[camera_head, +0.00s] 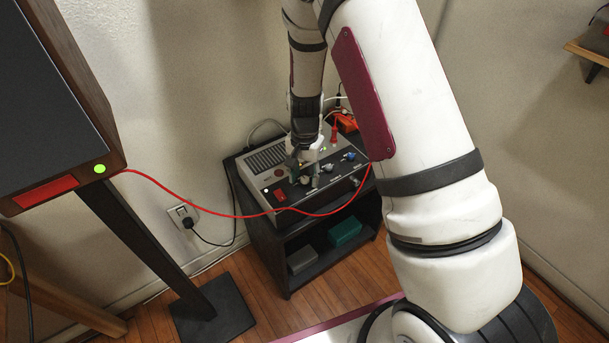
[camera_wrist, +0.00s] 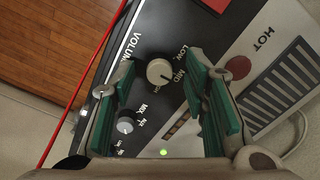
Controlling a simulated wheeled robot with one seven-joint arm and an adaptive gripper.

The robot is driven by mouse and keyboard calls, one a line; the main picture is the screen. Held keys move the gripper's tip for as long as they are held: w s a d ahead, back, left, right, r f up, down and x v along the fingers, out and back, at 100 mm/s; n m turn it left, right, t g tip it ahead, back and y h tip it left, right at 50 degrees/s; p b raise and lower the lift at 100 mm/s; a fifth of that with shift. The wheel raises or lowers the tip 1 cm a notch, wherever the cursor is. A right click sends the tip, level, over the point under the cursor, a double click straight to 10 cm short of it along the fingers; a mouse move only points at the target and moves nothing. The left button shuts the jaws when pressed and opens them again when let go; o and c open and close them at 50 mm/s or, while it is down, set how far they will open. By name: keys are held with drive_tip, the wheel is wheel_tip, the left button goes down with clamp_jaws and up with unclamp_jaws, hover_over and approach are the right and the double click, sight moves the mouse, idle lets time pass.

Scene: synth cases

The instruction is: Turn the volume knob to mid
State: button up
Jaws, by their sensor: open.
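The volume knob (camera_wrist: 160,72) is a round, cream knob on the dark panel of the amplifier (camera_head: 265,165). In the wrist view, the words VOLUME, LOW and MID are printed around it. A small mark shows on its face, but I cannot tell exactly where it points. My gripper (camera_wrist: 162,64) is open, with one green-padded finger on either side of the knob and a gap to each. In the head view my gripper (camera_head: 304,165) is over the amplifier's front panel and hides part of it.
A smaller knob (camera_wrist: 125,126) marked MIX and AUX sits near the left finger. A red lamp (camera_wrist: 238,67) marked HOT is at right. A red cable (camera_head: 225,214) runs from the speaker (camera_head: 60,100) to the amplifier. The amplifier stands on a black shelf (camera_head: 285,262).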

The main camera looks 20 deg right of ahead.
sight(305, 179)
wheel_tip(305, 179, up, 12)
drive_tip(key=shift+f, duration=0.15)
idle(0.6)
drive_tip(key=s+r+n+t+y+p, duration=0.1)
drive_tip(key=s+r+n+p, duration=0.1)
drive_tip(key=s+r, duration=0.7)
drive_tip(key=s+r+n+t+p, duration=0.1)
drive_tip(key=s+r+n+p, duration=0.2)
drive_tip(key=r, duration=0.9)
drive_tip(key=s+r+n+p, duration=0.1)
drive_tip(key=s+r, duration=0.2)
drive_tip(key=s, duration=0.4)
drive_tip(key=s+r+n+t+p, duration=0.1)
drive_tip(key=s+r+p, duration=0.1)
drive_tip(key=s+r, duration=0.2)
drive_tip(key=s+r+n+t+h+p, duration=0.1)
drive_tip(key=s+r+n+p, duration=0.1)
drive_tip(key=s, duration=0.8)
drive_tip(key=shift+d+r, duration=0.2)
drive_tip(key=shift+r, duration=0.45)
